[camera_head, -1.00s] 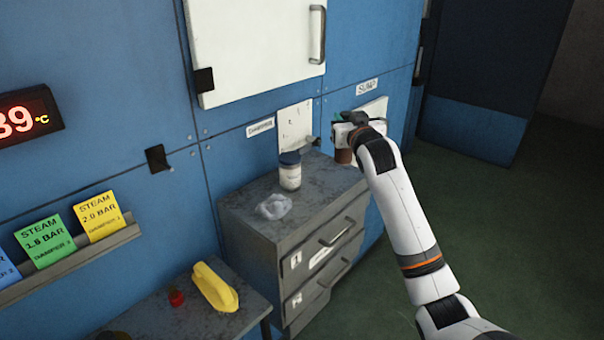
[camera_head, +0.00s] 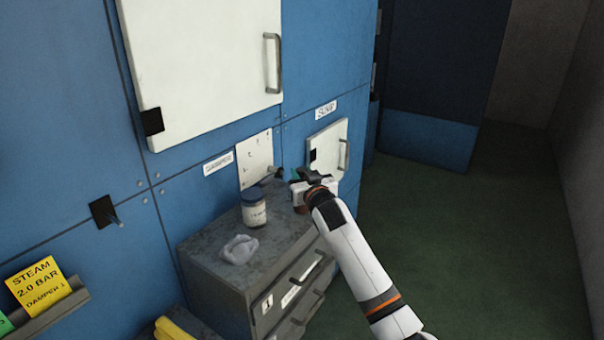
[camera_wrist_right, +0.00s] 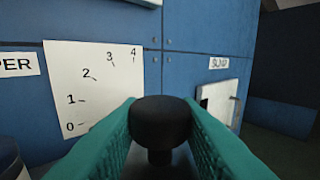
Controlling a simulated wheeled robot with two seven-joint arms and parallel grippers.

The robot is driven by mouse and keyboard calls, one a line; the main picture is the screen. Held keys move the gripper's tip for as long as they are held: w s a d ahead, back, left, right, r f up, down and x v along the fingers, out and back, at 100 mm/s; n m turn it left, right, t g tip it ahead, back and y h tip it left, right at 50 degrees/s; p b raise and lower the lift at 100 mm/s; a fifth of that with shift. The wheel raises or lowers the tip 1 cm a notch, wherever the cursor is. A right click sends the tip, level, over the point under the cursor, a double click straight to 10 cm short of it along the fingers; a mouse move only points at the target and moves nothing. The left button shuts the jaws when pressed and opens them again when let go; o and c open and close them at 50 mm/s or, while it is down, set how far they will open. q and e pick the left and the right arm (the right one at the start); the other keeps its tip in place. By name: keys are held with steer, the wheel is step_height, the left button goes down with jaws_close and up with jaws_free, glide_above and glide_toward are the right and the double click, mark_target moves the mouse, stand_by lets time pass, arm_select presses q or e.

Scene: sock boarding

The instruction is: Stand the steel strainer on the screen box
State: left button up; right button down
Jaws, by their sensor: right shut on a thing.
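My right gripper (camera_head: 289,174) is in front of the lower right of the white damper plate (camera_head: 256,160). In the right wrist view its teal fingers (camera_wrist_right: 160,130) sit on both sides of a round black knob (camera_wrist_right: 160,121), shut on it. The plate shows the marks 0 to 4 in that view (camera_wrist_right: 88,85). I see neither the steel strainer nor the screen box for certain. A small white hatch labelled SUMP (camera_head: 327,147) is in the wall to the right of the plate. My left gripper is not in view.
A grey drawer cabinet (camera_head: 205,262) stands below the plate. A lidded jar (camera_head: 254,209) and a crumpled pale cloth or bag (camera_head: 239,249) are on its top. A large white door (camera_head: 200,65) is above. Green floor (camera_head: 440,240) is open on the right.

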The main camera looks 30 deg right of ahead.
steer(key=shift+r, duration=0.1)
steer(key=c, duration=1.4)
jaws_free()
steer(key=o, duration=0.3)
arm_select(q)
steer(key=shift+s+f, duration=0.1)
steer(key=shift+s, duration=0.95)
arm_select(e)
steer(key=shift+s, duration=0.1)
steer(key=shift+s+a, duration=0.1)
steer(key=shift+s, duration=0.2)
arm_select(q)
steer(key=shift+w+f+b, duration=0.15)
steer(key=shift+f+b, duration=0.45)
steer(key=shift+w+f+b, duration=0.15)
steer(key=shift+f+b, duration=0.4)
arm_select(e)
steer(key=v, duration=1.1)
steer(key=shift+s, duration=0.15)
